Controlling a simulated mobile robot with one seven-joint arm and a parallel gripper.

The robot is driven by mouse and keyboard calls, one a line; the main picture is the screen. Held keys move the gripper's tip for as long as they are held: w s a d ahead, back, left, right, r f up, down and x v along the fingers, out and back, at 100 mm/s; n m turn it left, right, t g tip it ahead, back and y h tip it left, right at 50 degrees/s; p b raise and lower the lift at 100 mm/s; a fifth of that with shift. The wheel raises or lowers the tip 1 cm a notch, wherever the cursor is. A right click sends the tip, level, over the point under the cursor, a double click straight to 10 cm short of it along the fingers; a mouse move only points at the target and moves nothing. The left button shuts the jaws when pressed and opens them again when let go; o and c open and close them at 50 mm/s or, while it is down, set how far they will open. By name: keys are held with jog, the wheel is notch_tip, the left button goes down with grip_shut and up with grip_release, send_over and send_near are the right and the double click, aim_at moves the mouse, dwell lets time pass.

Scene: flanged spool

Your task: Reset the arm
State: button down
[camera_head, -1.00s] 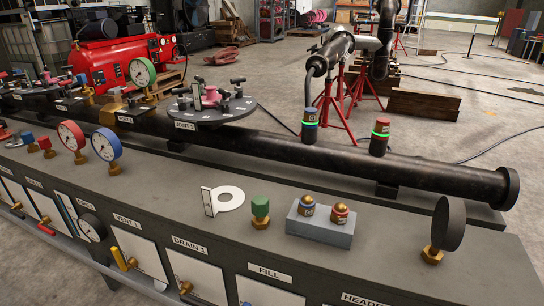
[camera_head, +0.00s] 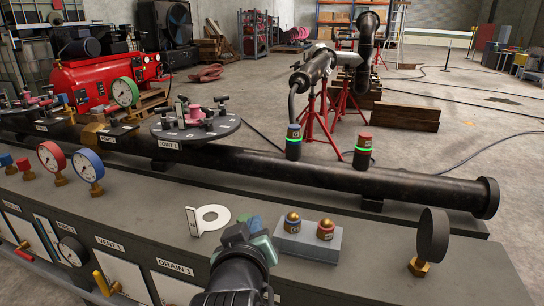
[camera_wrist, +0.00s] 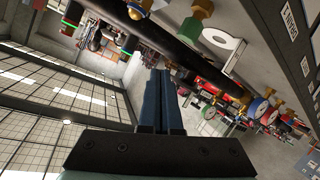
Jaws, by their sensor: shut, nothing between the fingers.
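My gripper (camera_head: 250,238) is at the bottom centre of the head view, in front of the bench top, on my dark arm rising from the lower edge. In the wrist view my gripper (camera_wrist: 162,74) shows two blue fingers side by side, closed with nothing between them. It appears apart from the bench fittings.
A long black pipe (camera_head: 330,174) runs behind the bench top, with a round JOINT 1 flange (camera_head: 195,130). Dial gauges (camera_head: 88,166) stand at left, a dark disc (camera_head: 433,236) on a brass fitting at right. Two green-ringed beacons (camera_head: 362,151) stand behind the pipe.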

jog(key=s+d+r+m+t, duration=0.1)
jog(key=s+r+t, duration=0.4)
jog(key=r, duration=0.7)
jog(key=s+d+r+m+t, duration=0.15)
jog(key=s+r+t, duration=0.25)
jog(key=s+r, duration=0.55)
jog(key=s+d+r+m+t, duration=0.1)
jog(key=s+r+m+t, duration=0.2)
jog(key=r, duration=1.1)
notch_tip(320, 180, up, 31)
jog(key=n+t+p, duration=0.1)
jog(key=p, duration=3)
jog(key=shift+w+a+y, duration=0.2)
jog(key=shift+y, duration=0.2)
